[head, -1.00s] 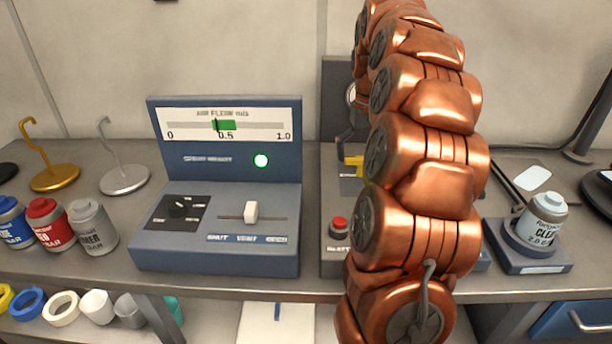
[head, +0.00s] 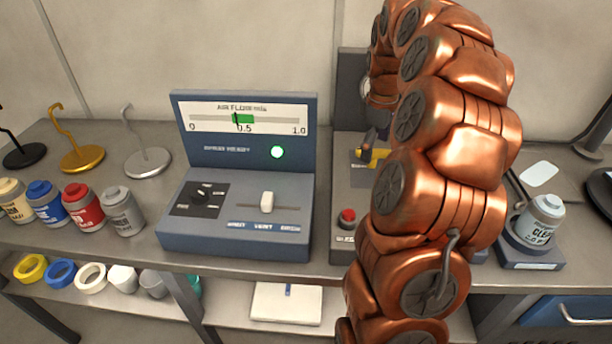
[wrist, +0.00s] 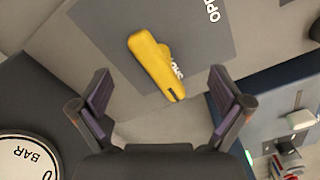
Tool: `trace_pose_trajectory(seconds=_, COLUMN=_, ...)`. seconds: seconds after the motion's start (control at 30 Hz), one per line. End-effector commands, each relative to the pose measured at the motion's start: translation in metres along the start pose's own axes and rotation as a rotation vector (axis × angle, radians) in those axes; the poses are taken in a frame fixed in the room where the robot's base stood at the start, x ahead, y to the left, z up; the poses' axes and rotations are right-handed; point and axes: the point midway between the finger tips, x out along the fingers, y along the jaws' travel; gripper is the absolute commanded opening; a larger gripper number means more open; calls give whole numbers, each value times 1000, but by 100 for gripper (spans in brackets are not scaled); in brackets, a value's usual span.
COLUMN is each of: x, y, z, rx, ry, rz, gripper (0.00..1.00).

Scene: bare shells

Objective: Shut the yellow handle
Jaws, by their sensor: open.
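The yellow handle (wrist: 155,65) lies slantwise on a grey plate in the wrist view, its lower end toward my gripper. It partly covers one label; another label starting "OPE" (wrist: 213,10) is at upper right. My gripper (wrist: 160,76) is open, with one dark finger on each side of the handle's lower part and visible gaps to both. Whether the fingertips are level with the handle in depth I cannot tell. In the head view the handle (head: 378,155) shows as a small yellow piece beside my arm, with a dark finger just above it; my arm hides much of its panel.
A red button (head: 347,217) sits in front of the handle on the same panel. A blue air-flow console (head: 238,215) with a slider and green light stands left. A white-faced gauge (wrist: 28,158) is at lower left in the wrist view.

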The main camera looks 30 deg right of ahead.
Motion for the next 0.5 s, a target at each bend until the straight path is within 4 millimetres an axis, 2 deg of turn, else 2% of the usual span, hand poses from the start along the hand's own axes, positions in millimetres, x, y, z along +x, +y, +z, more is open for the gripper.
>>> trace_pose_trajectory(seconds=0.03, x=-5, y=-1, z=0, rx=-42, ry=0, rz=-2, gripper=100)
trace_pose_trajectory(seconds=0.5, x=-3, y=-1, z=0, rx=-411, ry=-1, rz=-4, gripper=100)
